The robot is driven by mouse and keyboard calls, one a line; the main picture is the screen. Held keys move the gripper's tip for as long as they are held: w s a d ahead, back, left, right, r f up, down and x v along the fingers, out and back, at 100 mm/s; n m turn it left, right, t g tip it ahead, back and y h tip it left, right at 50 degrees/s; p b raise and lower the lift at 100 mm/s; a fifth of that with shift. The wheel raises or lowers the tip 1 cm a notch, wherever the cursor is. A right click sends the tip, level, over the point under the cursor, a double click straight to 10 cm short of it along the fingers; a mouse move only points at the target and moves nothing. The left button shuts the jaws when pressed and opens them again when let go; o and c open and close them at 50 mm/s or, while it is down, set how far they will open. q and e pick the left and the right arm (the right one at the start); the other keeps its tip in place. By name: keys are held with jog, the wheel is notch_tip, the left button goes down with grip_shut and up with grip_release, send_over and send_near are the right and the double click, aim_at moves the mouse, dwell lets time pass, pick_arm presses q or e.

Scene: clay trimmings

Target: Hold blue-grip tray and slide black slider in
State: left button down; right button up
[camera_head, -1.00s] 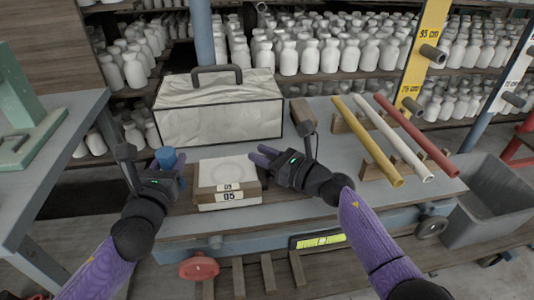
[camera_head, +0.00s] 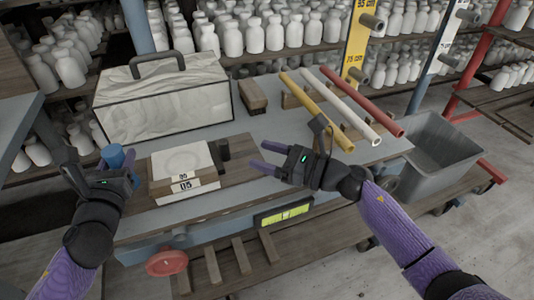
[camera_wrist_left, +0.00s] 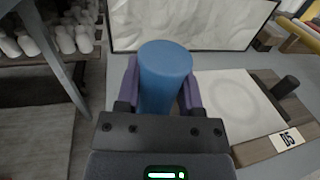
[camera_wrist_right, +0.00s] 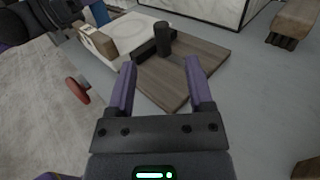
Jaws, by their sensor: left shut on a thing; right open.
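The tray (camera_head: 157,187) is a shallow white-topped block with a "05" label on its front. Its blue grip (camera_head: 115,156) is an upright cylinder at the left end. My left gripper (camera_head: 106,172) is shut on the blue grip, which stands between its fingers in the left wrist view (camera_wrist_left: 165,75). The black slider knob (camera_head: 223,149) stands upright on a wooden board (camera_head: 235,150) at the tray's right side; it also shows in the right wrist view (camera_wrist_right: 162,38). My right gripper (camera_head: 268,157) is open and empty, to the right of the knob and apart from it.
A large wrapped box with a handle (camera_head: 165,105) stands behind the tray. A small wooden block (camera_head: 252,96) and yellow, white and red rods (camera_head: 345,110) lie to the right. A grey bin (camera_head: 435,155) is beyond the table's right end.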

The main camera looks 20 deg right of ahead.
pick_arm(q)
jog(key=shift+f, duration=0.15)
pick_arm(e)
jog(key=shift+s+d, duration=0.15)
pick_arm(q)
jog(key=shift+c, duration=0.7)
grip_release()
